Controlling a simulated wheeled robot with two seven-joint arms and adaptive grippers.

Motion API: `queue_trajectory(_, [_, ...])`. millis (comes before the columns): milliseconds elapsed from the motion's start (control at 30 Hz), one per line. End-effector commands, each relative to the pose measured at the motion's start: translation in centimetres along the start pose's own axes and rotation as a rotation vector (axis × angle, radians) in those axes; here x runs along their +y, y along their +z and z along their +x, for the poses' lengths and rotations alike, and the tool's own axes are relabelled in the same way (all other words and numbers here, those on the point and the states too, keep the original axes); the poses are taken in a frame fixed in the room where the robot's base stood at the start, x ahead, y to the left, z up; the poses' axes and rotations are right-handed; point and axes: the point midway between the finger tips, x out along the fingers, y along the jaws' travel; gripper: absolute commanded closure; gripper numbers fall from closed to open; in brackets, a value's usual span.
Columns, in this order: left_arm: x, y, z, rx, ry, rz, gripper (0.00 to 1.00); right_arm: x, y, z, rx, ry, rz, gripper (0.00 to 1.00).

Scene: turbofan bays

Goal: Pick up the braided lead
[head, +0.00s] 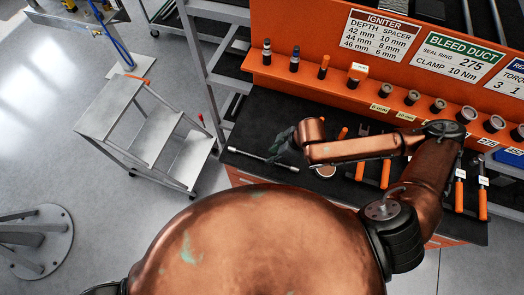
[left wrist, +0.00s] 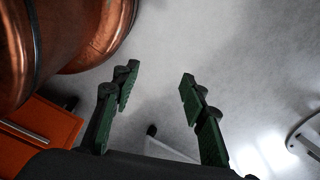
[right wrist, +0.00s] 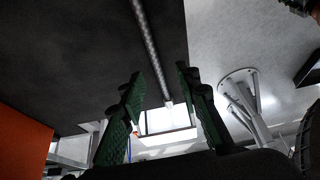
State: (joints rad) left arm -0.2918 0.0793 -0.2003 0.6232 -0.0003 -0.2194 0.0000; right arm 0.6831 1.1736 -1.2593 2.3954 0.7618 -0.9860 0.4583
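A thin, silvery, braided-looking lead (head: 262,159) lies on the dark bench top near its front left corner. It also shows in the right wrist view (right wrist: 150,42), running lengthwise in line with the gap between the fingers. My right gripper (head: 284,141) is beside the lead's right part in the head view, seemingly above the bench; its height is hard to judge. In the right wrist view (right wrist: 160,76) its green-padded fingers are open with nothing gripped. My left gripper (left wrist: 159,77) is open and empty over the floor, and is hidden in the head view.
An orange rack panel (head: 330,85) with spacers, sockets and signs stands behind the bench.

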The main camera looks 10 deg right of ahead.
Motion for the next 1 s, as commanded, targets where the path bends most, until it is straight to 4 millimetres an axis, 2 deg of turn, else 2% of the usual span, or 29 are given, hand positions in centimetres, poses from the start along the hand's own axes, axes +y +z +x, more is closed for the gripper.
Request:
queue_trajectory(133, [0.1,0.8,-0.1,-0.008,0.001,-0.002,0.60,0.8,1.1,-0.1,-0.020,0.006,0.025,0.70])
queue_trajectory(400, [0.2,1.8,-0.3,-0.023,0.002,-0.004,0.60,0.9,1.3,2.4,-0.020,0.011,0.033,0.70])
queue_trajectory(700, [0.1,1.1,-1.0,-0.015,0.001,-0.003,0.60,0.6,0.7,6.5,-0.020,0.010,0.032,0.70])
queue_trajectory(1000, [0.0,0.5,-0.9,-0.006,0.001,-0.002,0.60,0.6,0.7,7.2,-0.019,0.010,0.029,0.70])
